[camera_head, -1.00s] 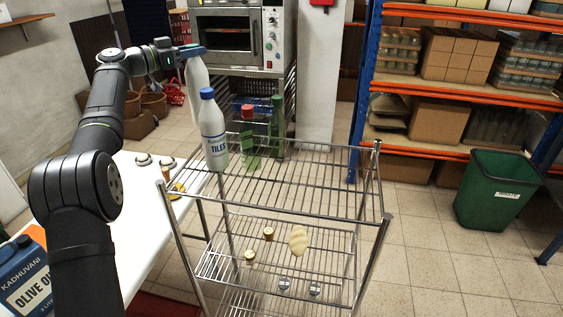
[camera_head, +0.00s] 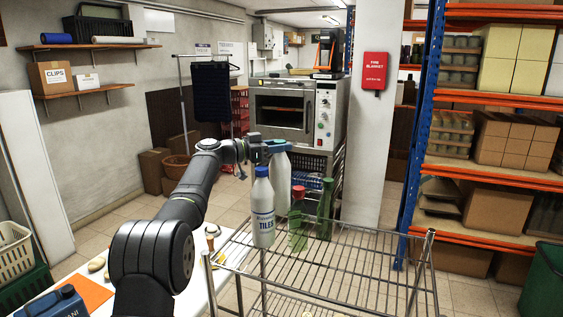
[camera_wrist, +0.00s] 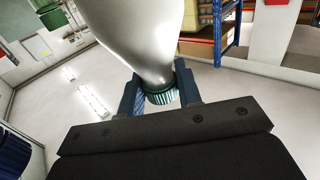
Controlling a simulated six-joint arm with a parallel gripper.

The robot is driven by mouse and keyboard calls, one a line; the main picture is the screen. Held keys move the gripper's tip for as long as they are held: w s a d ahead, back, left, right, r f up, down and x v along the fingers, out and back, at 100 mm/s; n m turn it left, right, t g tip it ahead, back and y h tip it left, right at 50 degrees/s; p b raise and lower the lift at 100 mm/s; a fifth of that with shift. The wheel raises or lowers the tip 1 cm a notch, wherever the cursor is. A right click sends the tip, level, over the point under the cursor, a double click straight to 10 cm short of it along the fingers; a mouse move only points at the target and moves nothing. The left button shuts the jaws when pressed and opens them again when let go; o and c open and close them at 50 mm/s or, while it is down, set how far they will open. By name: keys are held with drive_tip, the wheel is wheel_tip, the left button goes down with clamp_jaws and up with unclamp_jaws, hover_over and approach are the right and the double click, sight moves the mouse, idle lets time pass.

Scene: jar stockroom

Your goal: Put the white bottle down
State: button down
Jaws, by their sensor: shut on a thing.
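The white bottle (camera_head: 282,178) is plain and upright, just behind and right of a white TILES bottle (camera_head: 263,215) with a blue cap. My gripper (camera_head: 276,146) is shut on it at the top. In the wrist view the white bottle (camera_wrist: 145,30) has its dark green cap (camera_wrist: 161,97) between the jaws. The TILES bottle hides part of its lower end, so I cannot tell whether it touches the wire rack (camera_head: 340,262).
A red-capped green bottle (camera_head: 298,222) and a green bottle (camera_head: 325,212) stand close on the right. The rack's right and front areas are clear. An oven (camera_head: 298,112) stands behind. A white table (camera_head: 190,300) is at left.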

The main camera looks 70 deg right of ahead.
sight(279, 157)
drive_tip(key=shift+f, duration=1.95)
drive_tip(key=c, duration=1)
unclamp_jaws()
drive_tip(key=shift+f, duration=0.1)
drive_tip(key=shift+c, duration=0.2)
drive_tip(key=v, duration=1.2)
drive_tip(key=shift+r, duration=0.2)
drive_tip(key=shift+s+d, duration=0.1)
